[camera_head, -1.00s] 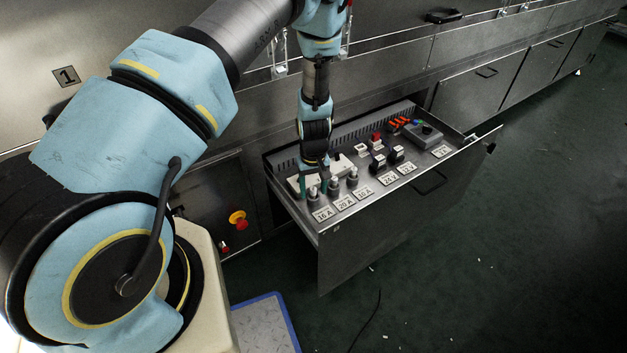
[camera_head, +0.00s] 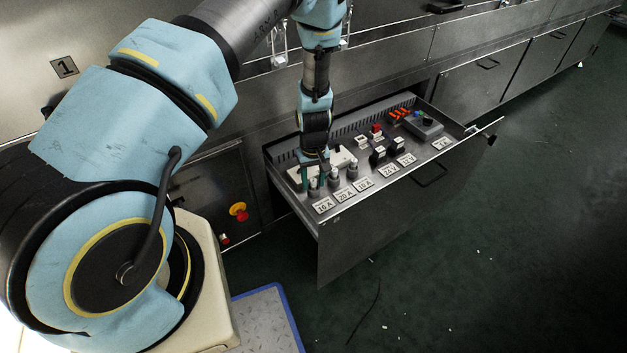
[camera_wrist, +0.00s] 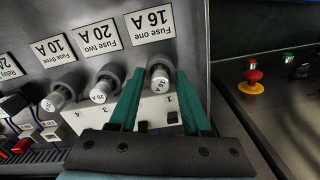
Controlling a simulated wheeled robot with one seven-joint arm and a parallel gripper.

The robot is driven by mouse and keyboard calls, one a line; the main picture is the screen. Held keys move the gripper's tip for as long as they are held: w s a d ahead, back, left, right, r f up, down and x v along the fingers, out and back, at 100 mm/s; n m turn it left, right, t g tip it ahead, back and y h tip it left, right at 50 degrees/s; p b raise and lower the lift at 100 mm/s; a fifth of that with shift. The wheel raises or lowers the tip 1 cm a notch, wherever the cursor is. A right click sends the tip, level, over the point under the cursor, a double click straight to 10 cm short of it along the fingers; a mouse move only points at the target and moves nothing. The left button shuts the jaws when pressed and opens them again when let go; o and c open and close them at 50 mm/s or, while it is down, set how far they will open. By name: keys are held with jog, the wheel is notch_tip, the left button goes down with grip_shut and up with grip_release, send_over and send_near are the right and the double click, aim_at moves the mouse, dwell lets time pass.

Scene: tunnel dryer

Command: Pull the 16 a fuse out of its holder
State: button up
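The 16 A fuse (camera_wrist: 159,80) is a grey cylinder with a pale, marked cap, standing in its holder (camera_wrist: 163,62) beside the "Fuse one 16 A" label (camera_wrist: 152,24). In the head view the fuse (camera_head: 313,187) is the leftmost of a row of three in the open drawer. My gripper (camera_wrist: 160,72) has its teal fingers apart, one on each side of the fuse in the wrist view. I cannot tell whether either finger touches it. In the head view my gripper (camera_head: 314,176) is down at the fuse.
The 20 A fuse (camera_wrist: 100,91) and 10 A fuse (camera_wrist: 54,101) stand alongside. A white numbered block (camera_wrist: 155,112) lies behind the fuses. The drawer (camera_head: 400,212) also holds switches and a grey box (camera_head: 424,131). A red emergency button (camera_wrist: 250,80) is on the panel beside it.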

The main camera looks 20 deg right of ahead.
jog(key=shift+o, duration=0.9)
jog(key=shift+r, duration=0.15)
